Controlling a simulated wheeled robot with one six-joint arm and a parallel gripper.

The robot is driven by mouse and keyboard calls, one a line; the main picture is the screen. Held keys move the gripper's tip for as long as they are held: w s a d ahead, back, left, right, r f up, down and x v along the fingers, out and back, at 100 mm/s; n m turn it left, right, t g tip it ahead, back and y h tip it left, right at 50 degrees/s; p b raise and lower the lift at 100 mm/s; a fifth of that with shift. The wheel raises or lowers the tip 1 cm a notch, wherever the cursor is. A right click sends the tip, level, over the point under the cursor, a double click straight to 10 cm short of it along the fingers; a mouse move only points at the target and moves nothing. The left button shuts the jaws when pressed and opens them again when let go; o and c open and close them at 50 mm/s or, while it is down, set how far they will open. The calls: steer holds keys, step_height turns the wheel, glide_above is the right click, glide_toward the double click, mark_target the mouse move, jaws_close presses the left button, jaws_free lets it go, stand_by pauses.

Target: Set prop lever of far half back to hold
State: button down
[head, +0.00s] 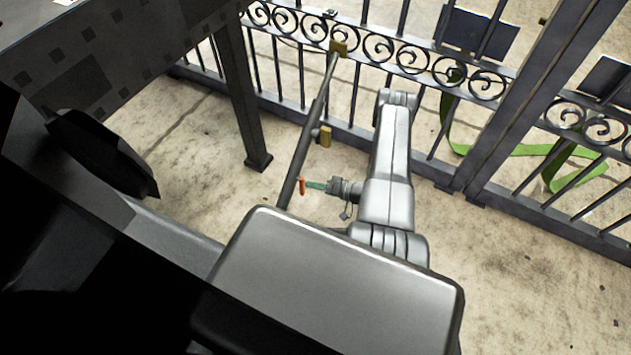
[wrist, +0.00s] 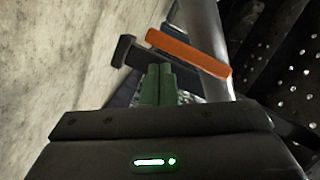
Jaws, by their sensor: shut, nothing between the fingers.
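The prop lever, an orange bar (head: 302,186), is beside a long dark prop pole (head: 310,125) that slants down from the scroll gate (head: 400,60). In the wrist view the orange lever (wrist: 190,52) lies slanted just beyond my fingertips, in front of the grey pole (wrist: 203,22). My gripper (head: 310,184) has green fingers, pressed together and empty, which also show in the wrist view (wrist: 157,72). The fingertips are very close to the lever; I cannot tell whether they touch it. A dark T-shaped piece (wrist: 125,52) is left of the lever. The pole's lower end is hidden behind my body.
A brass-coloured block (head: 338,48) is at the pole's top and another (head: 325,136) is beside the pole. A dark gate post (head: 530,90) stands right. A green strap (head: 520,150) lies by the gate. A dark table leg (head: 240,95) stands left. Bare floor shows right.

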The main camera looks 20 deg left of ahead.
steer(key=shift+s+f, duration=0.2)
steer(key=shift+s, duration=0.2)
steer(key=shift+w, duration=0.1)
stand_by(0.5)
